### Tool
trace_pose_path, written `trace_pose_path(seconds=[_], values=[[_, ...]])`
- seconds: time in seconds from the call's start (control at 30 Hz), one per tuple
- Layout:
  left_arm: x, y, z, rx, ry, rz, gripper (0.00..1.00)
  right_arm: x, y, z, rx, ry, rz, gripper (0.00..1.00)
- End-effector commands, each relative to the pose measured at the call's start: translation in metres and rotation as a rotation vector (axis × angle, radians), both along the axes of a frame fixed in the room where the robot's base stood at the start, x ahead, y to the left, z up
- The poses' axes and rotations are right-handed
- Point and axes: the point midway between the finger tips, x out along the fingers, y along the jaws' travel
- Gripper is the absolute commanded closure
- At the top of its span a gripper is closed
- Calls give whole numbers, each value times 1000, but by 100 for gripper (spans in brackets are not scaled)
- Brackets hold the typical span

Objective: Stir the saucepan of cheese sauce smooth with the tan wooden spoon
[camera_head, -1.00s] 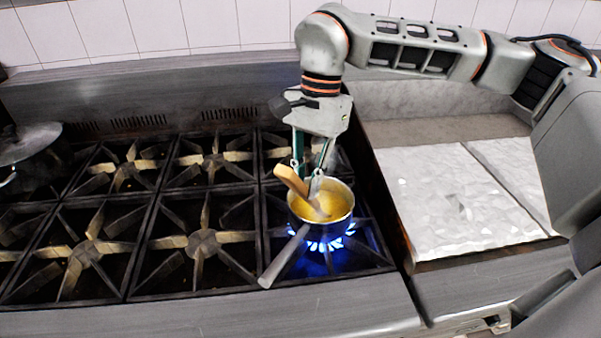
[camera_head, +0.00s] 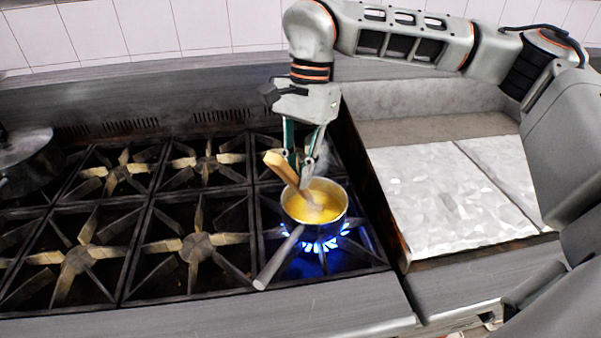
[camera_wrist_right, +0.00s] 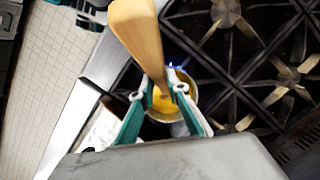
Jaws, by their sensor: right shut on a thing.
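The saucepan (camera_head: 289,212) holds yellow cheese sauce (camera_head: 322,212) and stands on a lit burner at the right end of the stove. Its handle points to the lower left. My right gripper (camera_head: 302,181) is shut on the tan wooden spoon (camera_head: 281,167) just above the pan. The spoon is tilted, its handle end up to the left and its lower end in the sauce, partly hidden. In the right wrist view the spoon (camera_wrist_right: 138,35) runs between the fingers (camera_wrist_right: 163,92) toward the pan (camera_wrist_right: 191,107).
Blue flames (camera_head: 325,244) burn under the pan. A lidded pot (camera_head: 28,158) stands at the far left of the stove. Several burner grates (camera_head: 195,247) between are empty. A pale flat surface (camera_head: 435,200) lies right of the stove, and a tiled wall (camera_head: 150,30) stands behind.

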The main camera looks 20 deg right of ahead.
Motion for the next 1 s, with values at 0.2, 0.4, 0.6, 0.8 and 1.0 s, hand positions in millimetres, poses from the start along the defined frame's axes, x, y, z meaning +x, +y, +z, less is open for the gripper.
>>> trace_pose_path(seconds=[0.2, 0.4, 0.6, 0.8, 1.0], values=[[-1, 2, -1, 6, 2, -4, 70, -5, 8, 14, 1, -1, 2, 100], [-2, 2, -1, 5, 3, -4, 70, -10, 14, 26, 1, -1, 2, 100], [-2, 1, -1, 1, 4, 1, 70, -14, 20, 38, 1, -1, 2, 100], [-2, -2, -1, -7, 3, 6, 70, -19, 27, 50, 1, -1, 2, 100], [-2, -3, -1, -8, 4, 7, 70, -23, 33, 62, 1, -1, 1, 100]])
